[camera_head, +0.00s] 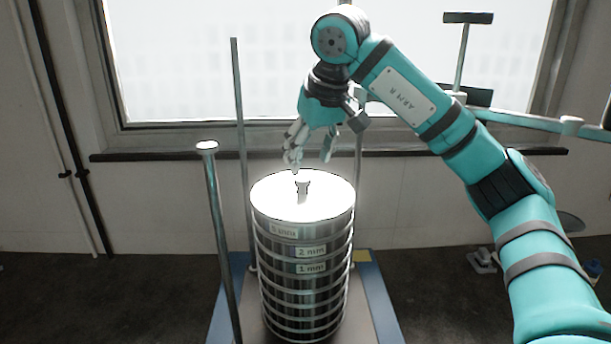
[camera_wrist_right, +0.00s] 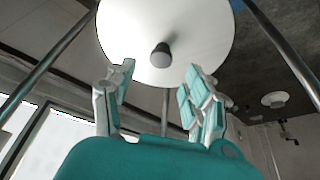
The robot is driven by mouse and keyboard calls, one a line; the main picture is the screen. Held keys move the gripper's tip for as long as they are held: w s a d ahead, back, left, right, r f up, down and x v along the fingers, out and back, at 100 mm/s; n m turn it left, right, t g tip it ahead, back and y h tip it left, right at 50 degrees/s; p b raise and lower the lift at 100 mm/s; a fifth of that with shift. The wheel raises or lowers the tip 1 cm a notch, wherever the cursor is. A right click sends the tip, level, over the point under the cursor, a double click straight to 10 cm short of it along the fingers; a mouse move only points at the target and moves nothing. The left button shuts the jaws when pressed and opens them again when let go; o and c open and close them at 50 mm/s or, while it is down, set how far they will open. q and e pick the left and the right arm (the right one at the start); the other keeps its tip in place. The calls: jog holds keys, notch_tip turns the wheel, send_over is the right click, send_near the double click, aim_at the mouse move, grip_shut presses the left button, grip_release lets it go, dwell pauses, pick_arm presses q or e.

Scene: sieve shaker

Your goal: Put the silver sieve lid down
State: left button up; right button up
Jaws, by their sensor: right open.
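The silver sieve lid (camera_head: 328,200) lies level on top of the sieve stack (camera_head: 303,285), with a small dark knob (camera_head: 303,186) standing up at its middle. My right gripper (camera_head: 309,163) hangs just above the lid, its fingers apart and pointing down. In the right wrist view the lid (camera_wrist_right: 205,30) fills the top of the picture. Its knob (camera_wrist_right: 161,54) shows between my open fingertips (camera_wrist_right: 160,68), with a gap on both sides. My left gripper is not in view.
The stack stands on a shaker base with a blue edge (camera_head: 384,300). Upright metal rods, including a capped one at the front left (camera_head: 215,220), rise around the stack. A window (camera_head: 210,60) and its dark sill (camera_head: 190,154) are behind.

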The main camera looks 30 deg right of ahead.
jog(key=v, duration=0.6)
jog(key=shift+s, duration=0.1)
dwell(0.4)
